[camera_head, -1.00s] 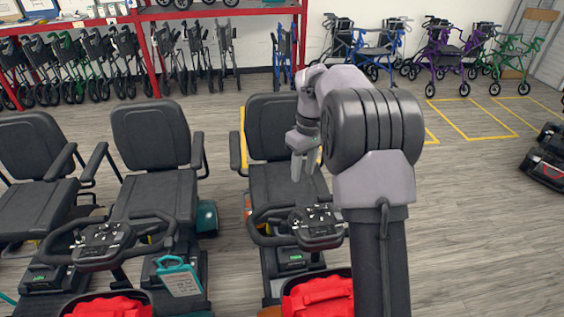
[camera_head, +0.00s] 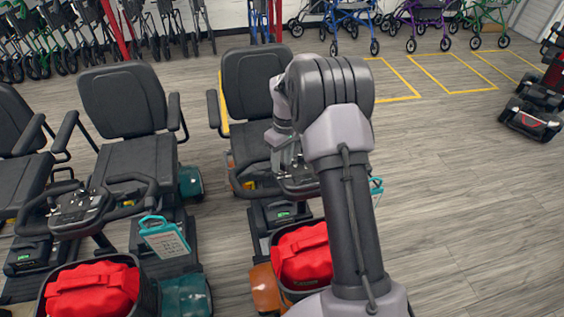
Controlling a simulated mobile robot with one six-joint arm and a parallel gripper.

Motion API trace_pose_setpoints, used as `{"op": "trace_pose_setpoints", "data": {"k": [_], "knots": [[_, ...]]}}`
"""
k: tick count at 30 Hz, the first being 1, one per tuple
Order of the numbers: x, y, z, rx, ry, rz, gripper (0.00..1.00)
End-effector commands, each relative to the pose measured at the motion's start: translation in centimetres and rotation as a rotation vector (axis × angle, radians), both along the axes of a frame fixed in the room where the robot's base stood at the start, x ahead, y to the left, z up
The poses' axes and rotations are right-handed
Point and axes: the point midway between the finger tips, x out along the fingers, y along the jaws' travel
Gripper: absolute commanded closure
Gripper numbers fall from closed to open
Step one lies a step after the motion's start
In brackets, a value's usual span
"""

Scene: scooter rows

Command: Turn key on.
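The nearest scooter has a black seat (camera_head: 252,84), an orange base (camera_head: 265,288) and a dark control console (camera_head: 298,178) on its handlebar. My gripper (camera_head: 280,160) points down just above the left part of this console, partly hidden by my own arm. Its fingers are too small and overlapped to tell whether they are apart or touching. I cannot make out the key; the right part of the console is hidden behind my arm.
Red bags (camera_head: 303,252) sit in the front baskets. Rollators (camera_head: 420,18) line the back.

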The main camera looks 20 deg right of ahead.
Motion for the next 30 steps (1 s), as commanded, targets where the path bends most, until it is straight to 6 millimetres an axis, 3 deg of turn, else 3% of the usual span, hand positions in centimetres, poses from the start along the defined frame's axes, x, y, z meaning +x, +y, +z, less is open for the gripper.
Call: {"op": "trace_pose_setpoints", "data": {"k": [4, 9, 10, 21, 30], "knots": [[0.0, 0.0, 0.07, 0.0, 0.0, 0.0, 0.64], [-0.01, -0.01, 0.08, 0.0, 0.0, -0.001, 0.97], [-0.01, 0.0, 0.09, 0.0, 0.0, -0.001, 1.0], [-0.02, 0.02, 0.13, -0.004, 0.001, -0.028, 1.0], [-0.04, 0.05, 0.19, -0.032, 0.007, -0.209, 1.0]]}}
